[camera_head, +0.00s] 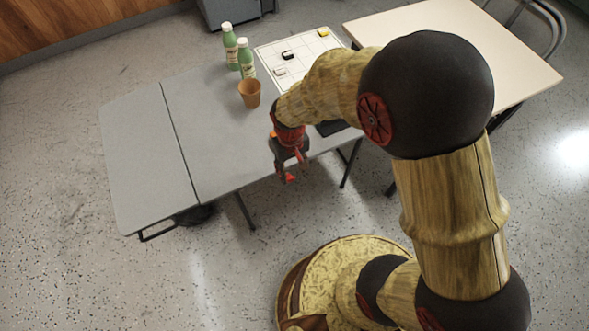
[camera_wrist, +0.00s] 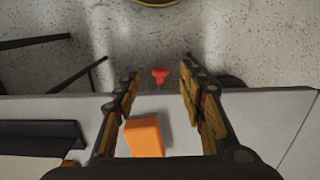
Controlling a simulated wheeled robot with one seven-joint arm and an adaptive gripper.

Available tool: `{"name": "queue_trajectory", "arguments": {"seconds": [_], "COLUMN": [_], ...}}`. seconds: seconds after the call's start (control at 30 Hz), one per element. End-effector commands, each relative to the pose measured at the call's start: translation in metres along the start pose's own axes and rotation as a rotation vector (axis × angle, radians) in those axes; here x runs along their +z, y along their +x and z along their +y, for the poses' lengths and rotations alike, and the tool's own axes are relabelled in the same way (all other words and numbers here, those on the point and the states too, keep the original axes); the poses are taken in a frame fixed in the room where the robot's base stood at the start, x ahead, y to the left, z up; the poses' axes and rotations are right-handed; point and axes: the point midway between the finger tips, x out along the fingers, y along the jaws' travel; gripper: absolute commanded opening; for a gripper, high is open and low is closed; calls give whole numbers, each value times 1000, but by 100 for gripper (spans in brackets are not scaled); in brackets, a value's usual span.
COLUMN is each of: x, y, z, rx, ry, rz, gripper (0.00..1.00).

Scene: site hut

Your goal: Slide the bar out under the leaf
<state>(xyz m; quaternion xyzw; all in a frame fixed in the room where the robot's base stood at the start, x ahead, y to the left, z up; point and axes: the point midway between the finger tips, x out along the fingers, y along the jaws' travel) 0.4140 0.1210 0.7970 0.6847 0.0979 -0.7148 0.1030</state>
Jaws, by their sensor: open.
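The leaf (camera_head: 140,160) is the grey left section of the folding table, level with the top and divided from it by a seam. A dark thin metal loop (camera_head: 157,234) shows under its front edge; I cannot tell whether this is the bar. My gripper (camera_head: 288,162) is at the table's front edge, right of the leaf, pointing down. In the wrist view its fingers (camera_wrist: 161,84) are open and apart. A red knob-like piece (camera_wrist: 160,76) shows between the fingertips, just beyond the table edge. I see no contact with it. Most of the table's underside is hidden.
An orange block (camera_wrist: 143,137) lies on the table near my fingers. An orange cup (camera_head: 249,94), two green bottles (camera_head: 230,48) and a white gridded sheet (camera_head: 290,62) stand or lie farther back. A dark tray-like object (camera_wrist: 40,135) is beside my gripper. The leaf's top is clear.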

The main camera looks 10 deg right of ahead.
Motion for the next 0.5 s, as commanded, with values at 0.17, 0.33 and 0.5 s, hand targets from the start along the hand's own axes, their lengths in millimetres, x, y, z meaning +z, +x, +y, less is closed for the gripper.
{"name": "queue_trajectory", "arguments": {"seconds": [0.17, 0.33, 0.5], "x": [-14, -13, -14], "y": [0, 17, 43], "z": [0, 0, 0], "rx": [-1, -1, -1], "ry": [4, 5, 5], "rz": [42, 39, 40], "gripper": [41, 41, 41]}}
